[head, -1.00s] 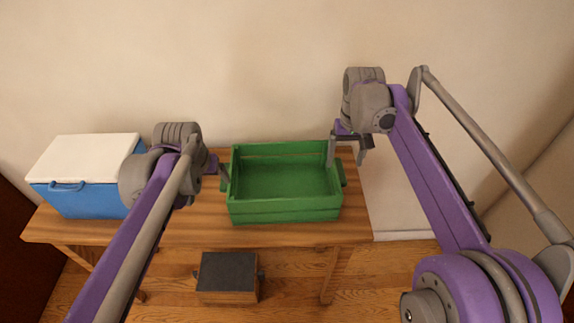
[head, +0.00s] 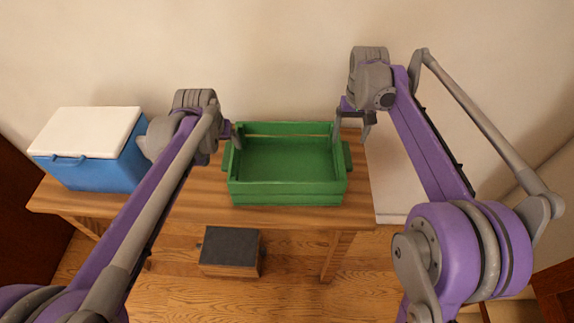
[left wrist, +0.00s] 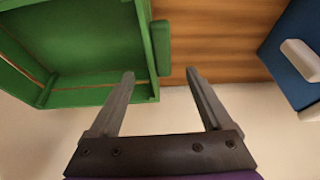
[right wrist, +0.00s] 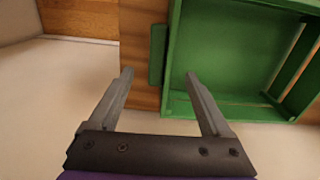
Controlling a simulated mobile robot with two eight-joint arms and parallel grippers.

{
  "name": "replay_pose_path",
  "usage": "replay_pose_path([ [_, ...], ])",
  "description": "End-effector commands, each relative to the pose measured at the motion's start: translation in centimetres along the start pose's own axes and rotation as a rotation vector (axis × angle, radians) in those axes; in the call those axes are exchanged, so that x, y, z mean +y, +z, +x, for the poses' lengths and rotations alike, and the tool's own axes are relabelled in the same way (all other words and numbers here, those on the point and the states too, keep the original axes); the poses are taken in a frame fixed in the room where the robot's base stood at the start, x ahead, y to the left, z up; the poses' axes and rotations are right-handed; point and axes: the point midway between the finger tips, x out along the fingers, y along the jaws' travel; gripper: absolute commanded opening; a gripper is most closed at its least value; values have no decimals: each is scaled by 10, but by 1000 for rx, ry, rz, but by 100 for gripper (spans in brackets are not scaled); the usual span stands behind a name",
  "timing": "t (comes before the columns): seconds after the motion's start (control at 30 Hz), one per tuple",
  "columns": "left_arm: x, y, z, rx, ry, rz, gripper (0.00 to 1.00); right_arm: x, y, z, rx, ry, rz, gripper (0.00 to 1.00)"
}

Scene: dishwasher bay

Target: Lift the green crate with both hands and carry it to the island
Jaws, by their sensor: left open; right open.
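The green crate (head: 288,192) sits upright and empty on a wooden table, with a handle block on each short side. My left gripper (head: 235,136) is open at the crate's left back corner. In the left wrist view my left gripper (left wrist: 160,72) has one finger over the crate (left wrist: 100,97) and one outside, with the handle (left wrist: 161,48) just ahead between them. My right gripper (head: 352,122) is open at the right back corner. In the right wrist view my right gripper (right wrist: 158,75) has fingers on either side of the crate's near wall, with the handle (right wrist: 157,55) just ahead.
A blue cooler (head: 85,170) with a white lid stands on the table (head: 190,205) left of the crate. A small dark-topped wooden box (head: 230,250) is on the floor in front. The wall is close behind. The island is not identifiable.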

Motion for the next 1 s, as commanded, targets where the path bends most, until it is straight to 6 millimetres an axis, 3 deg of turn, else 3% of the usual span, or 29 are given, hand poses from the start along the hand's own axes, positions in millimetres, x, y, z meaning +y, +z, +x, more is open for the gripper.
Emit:
replay_pose_path([
  [0.2,0,0,41,0,0,0,82,0,0,41,0,0,0,82],
  [0.4,0,0,63,0,0,0,82,0,0,63,0,0,0,82],
  [0.8,0,0,70,0,0,0,82,0,0,70,0,0,0,82],
  [0.83,0,0,70,0,0,0,81,0,0,70,0,0,0,81],
  [1.0,0,0,70,0,0,0,50,0,0,70,0,0,0,50],
])
